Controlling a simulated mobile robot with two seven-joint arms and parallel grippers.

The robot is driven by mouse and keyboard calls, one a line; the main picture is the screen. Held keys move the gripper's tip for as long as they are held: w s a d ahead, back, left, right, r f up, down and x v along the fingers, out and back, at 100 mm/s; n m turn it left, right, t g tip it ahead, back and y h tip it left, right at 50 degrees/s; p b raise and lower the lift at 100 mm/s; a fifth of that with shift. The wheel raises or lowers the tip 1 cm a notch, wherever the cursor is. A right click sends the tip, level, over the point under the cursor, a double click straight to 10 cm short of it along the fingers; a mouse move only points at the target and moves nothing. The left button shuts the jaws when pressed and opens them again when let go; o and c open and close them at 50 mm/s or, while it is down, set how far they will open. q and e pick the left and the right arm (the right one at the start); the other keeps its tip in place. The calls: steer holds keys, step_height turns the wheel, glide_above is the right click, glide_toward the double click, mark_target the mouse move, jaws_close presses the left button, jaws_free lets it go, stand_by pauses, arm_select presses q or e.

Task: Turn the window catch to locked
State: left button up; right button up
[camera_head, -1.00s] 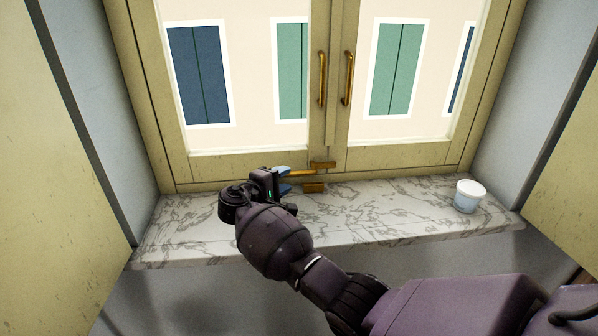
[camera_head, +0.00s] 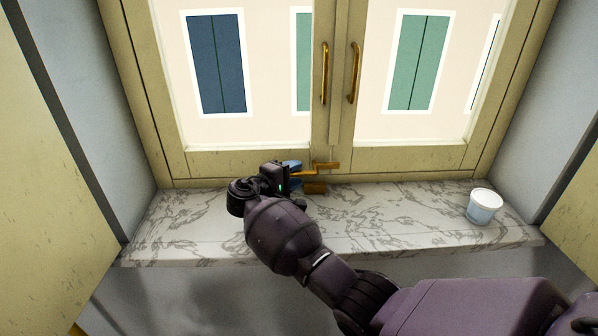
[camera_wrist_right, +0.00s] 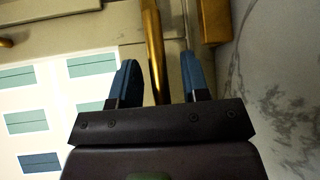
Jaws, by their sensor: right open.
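The brass window catch (camera_head: 326,166) is on the bottom rail where the two window sashes meet. Its lever points left, roughly level, in the head view. A brass block (camera_head: 315,188) sits just below it, near the sill. My right gripper (camera_head: 295,174) is open, left of the catch, its blue fingertips above and below the lever's end. In the right wrist view the brass lever (camera_wrist_right: 154,45) runs down between the open fingers (camera_wrist_right: 158,80); I see gaps beside it, so it is not clamped. The gripper body partly hides the lever's end. My left gripper is out of view.
The marble sill (camera_head: 390,215) runs under the window and is mostly clear. A white and light-blue tub (camera_head: 484,207) stands at its right end. Two upright brass handles (camera_head: 325,73) are on the sashes above. Wall recesses close in both sides.

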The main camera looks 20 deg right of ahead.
stand_by(0.3)
steer(key=shift+c, duration=0.8)
jaws_close()
